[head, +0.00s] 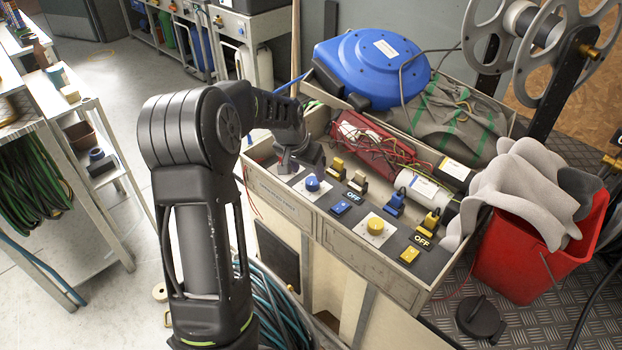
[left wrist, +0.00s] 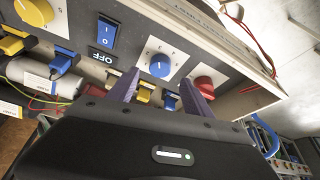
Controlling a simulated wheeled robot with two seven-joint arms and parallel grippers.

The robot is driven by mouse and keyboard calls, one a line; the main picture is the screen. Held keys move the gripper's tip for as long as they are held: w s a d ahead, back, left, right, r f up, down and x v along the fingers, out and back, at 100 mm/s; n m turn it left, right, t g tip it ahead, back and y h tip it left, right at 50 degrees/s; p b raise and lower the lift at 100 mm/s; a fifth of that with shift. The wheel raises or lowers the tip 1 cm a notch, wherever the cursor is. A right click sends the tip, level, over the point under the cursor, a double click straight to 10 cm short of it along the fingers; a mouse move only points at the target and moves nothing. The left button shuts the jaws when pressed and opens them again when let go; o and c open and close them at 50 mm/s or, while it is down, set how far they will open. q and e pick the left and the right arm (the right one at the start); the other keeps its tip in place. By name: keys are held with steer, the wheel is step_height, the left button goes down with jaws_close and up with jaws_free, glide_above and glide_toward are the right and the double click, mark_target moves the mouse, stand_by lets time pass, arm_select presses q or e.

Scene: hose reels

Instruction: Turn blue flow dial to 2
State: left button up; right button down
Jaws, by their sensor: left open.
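The blue flow dial (head: 312,184) is a round knob on a white plate on the grey control panel. It also shows in the left wrist view (left wrist: 160,66), with small marks around it; its setting is too small to read. My left gripper (head: 292,163) is over the left end of the panel, beside the blue dial. In the left wrist view its two purple-grey fingers (left wrist: 160,77) are open and empty, apart, with the dial seen between and just beyond their tips. I cannot tell whether they touch the panel. My right gripper is not in view.
A red knob (left wrist: 203,86) is close to one fingertip. A blue rocker switch (head: 340,208), a yellow dial (head: 375,226) and blue and yellow plugs (head: 394,204) share the panel. A blue hose reel (head: 370,68) and a red bucket (head: 520,255) stand around it.

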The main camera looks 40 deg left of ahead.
mark_target(312, 181)
arm_select(q)
steer(key=x, duration=0.5)
steer(key=shift+f, duration=0.35)
steer(key=shift+c, duration=0.5)
jaws_close()
